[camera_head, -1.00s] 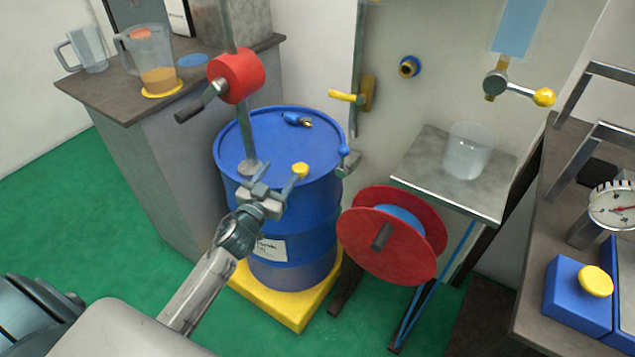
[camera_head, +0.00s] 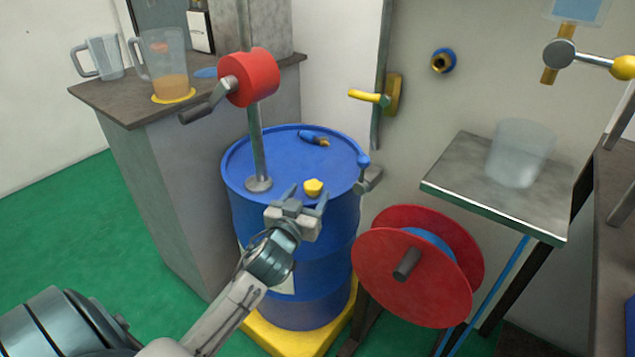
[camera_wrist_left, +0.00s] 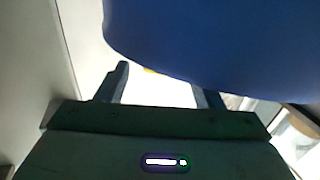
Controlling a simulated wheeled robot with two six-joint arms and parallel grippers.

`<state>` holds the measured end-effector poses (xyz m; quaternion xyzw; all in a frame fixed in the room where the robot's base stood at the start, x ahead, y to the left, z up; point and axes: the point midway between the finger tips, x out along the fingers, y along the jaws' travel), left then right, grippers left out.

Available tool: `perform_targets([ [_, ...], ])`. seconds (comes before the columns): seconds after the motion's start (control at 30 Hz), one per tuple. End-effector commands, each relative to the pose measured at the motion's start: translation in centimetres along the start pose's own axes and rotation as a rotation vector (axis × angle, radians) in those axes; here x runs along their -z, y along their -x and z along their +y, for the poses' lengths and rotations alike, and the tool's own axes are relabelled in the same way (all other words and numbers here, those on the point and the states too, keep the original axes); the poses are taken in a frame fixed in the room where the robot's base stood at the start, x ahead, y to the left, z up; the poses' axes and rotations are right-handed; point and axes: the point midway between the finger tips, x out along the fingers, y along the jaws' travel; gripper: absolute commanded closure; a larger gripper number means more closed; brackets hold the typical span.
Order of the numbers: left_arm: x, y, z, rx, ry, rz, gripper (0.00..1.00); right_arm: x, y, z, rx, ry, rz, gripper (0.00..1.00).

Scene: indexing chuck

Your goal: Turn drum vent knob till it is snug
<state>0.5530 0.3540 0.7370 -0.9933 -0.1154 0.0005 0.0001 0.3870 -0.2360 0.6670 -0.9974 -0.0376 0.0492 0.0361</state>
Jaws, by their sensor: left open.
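The blue drum (camera_head: 340,215) stands in the middle of the head view. A yellow knob (camera_head: 313,187) shows at the near edge of its lid, probably the vent knob. My left gripper (camera_head: 308,194) is open at the drum's near rim, with its fingertips close to the knob. I cannot tell whether they touch it or enclose it. In the left wrist view the open fingers (camera_wrist_left: 160,85) point at the drum (camera_wrist_left: 210,40), with only a yellow sliver (camera_wrist_left: 152,71) showing between them. My right gripper is out of view.
A red hand pump (camera_head: 250,77) with a crank rises from the lid. A red hose reel (camera_head: 400,275) stands close at the right. A counter (camera_head: 115,103) is at the left.

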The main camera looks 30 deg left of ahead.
Motion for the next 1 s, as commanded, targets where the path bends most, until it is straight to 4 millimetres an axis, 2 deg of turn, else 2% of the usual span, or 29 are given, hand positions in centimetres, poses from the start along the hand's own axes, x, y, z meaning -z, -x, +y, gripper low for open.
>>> perform_targets([
  [0.1,0.1,-2.4,0.0,0.000,0.001,0.003,0.39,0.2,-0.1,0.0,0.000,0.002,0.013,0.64],
  [0.3,0.0,-5.1,0.0,0.000,0.001,0.001,0.39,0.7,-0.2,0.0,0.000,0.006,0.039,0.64],
  [0.5,0.0,-6.0,0.0,-0.001,0.000,0.000,0.39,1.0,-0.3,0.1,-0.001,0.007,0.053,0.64],
  [0.7,0.0,-6.1,0.0,-0.001,0.000,0.000,0.39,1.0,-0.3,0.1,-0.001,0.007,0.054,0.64],
  [0.77,0.0,-6.0,0.0,-0.001,0.000,0.000,0.47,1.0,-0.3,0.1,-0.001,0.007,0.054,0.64],
  [0.93,0.0,-6.0,0.0,-0.001,0.000,0.000,0.80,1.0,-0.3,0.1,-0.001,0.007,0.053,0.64],
  [1.0,0.0,-6.0,0.0,-0.001,0.000,0.000,0.83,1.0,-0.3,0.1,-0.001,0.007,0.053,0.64],
])
